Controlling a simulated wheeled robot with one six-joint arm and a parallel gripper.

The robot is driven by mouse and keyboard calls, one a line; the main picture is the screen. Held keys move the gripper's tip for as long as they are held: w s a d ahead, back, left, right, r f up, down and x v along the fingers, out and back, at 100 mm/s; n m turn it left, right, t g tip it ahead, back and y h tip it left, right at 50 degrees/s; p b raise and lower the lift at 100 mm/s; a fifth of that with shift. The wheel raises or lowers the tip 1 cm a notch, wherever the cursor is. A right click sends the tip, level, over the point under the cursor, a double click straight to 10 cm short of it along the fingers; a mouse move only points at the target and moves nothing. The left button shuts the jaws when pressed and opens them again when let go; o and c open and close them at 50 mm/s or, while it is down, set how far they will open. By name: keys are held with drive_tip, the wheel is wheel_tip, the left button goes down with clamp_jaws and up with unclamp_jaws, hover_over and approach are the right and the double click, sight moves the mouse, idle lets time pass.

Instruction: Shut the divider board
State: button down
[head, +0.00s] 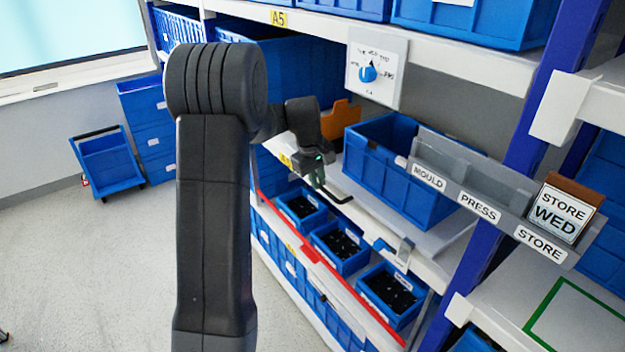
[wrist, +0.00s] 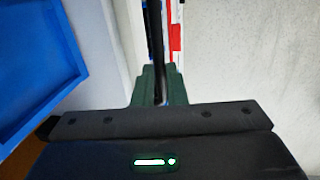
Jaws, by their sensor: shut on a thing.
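My gripper (head: 318,180) is at the front edge of the middle shelf, left of the large blue crate (head: 385,165). Its green fingers are shut on a thin black bar (head: 338,197), which bends off to the right below the fingertips. In the wrist view the bar (wrist: 157,35) runs up the picture from between the fingers (wrist: 159,85). I cannot tell for sure which part is the divider board, or whether the bar belongs to it. My forearm hides part of the shelf's left side.
A white panel with a blue rotary knob (head: 367,74) hangs above. Small blue bins (head: 340,247) of dark parts stand below, behind a red strip (head: 310,254). A sign rail (head: 485,190) is at right. A blue trolley (head: 107,163) stands on open floor at left.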

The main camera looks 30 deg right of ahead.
drive_tip(key=shift+d+r, duration=0.15)
drive_tip(key=c, duration=1.8)
unclamp_jaws()
drive_tip(key=o, duration=0.3)
drive_tip(key=shift+d, duration=0.2)
drive_tip(key=shift+a, duration=0.15)
drive_tip(key=a+r, duration=0.1)
drive_tip(key=r, duration=0.3)
drive_tip(key=r+b, duration=0.1)
drive_tip(key=r, duration=0.4)
drive_tip(key=a+r, duration=0.1)
drive_tip(key=r, duration=0.3)
drive_tip(key=shift+a+r, duration=0.2)
drive_tip(key=shift+a, duration=0.1)
drive_tip(key=shift+f, duration=0.1)
